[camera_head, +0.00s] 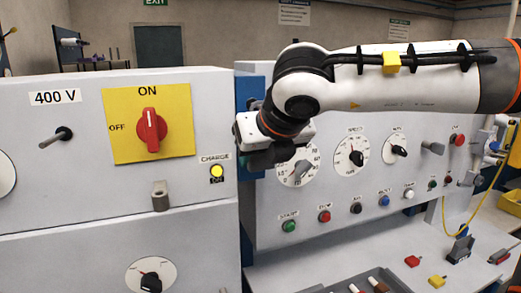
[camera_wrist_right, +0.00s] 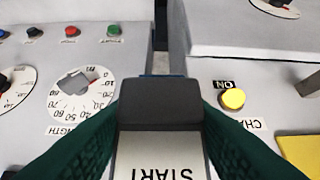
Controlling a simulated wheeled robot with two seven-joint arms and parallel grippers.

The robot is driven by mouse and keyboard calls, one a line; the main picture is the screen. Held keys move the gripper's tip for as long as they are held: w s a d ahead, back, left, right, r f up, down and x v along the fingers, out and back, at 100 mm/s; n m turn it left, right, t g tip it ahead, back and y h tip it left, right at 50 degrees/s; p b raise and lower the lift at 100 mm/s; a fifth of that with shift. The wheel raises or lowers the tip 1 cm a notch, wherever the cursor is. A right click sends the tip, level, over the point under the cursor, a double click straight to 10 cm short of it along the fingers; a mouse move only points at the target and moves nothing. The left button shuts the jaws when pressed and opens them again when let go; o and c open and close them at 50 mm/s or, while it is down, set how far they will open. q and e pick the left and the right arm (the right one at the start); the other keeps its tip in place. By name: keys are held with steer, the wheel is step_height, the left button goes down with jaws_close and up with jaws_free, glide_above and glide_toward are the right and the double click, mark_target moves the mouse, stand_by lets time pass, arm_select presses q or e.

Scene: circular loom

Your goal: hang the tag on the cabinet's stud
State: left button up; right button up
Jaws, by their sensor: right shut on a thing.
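The cabinet (camera_head: 100,200) fills the left of the head view. A thin metal stud (camera_head: 52,139) with a dark collar sticks out of its face below the 400 V label. My right gripper (camera_head: 268,158) is in front of the gap between cabinet and console, right of the lit CHARGE lamp. In the right wrist view my right gripper (camera_wrist_right: 160,110) is shut on the tag (camera_wrist_right: 160,150), a pale plate with a dark end and upside-down START lettering. In the head view the tag cannot be told from the dark gripper. My left gripper is not in view.
The cabinet also bears a red rotary switch (camera_head: 151,130) on a yellow plate, the yellow CHARGE lamp (camera_head: 217,172) and a grey lug (camera_head: 160,196). The console (camera_head: 330,215) at right has dials, knobs and buttons. The space before the cabinet face looks clear.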

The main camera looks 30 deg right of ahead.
steer(key=shift+s+a+r+b, duration=0.1)
steer(key=shift+s+r+b, duration=0.05)
steer(key=shift+s+b, duration=0.2)
steer(key=shift+s+a+r, duration=0.1)
steer(key=shift+s+r, duration=0.05)
steer(key=shift+s, duration=0.15)
steer(key=shift+s+a+b, duration=0.15)
steer(key=shift+s+b, duration=0.35)
steer(key=shift+s, duration=0.05)
steer(key=shift+s+a+r+b, duration=0.2)
steer(key=shift+s+b, duration=0.1)
steer(key=shift+s, duration=0.65)
steer(key=shift+s+a+r+b, duration=0.1)
steer(key=shift+s+a+b, duration=0.15)
steer(key=shift+s, duration=0.65)
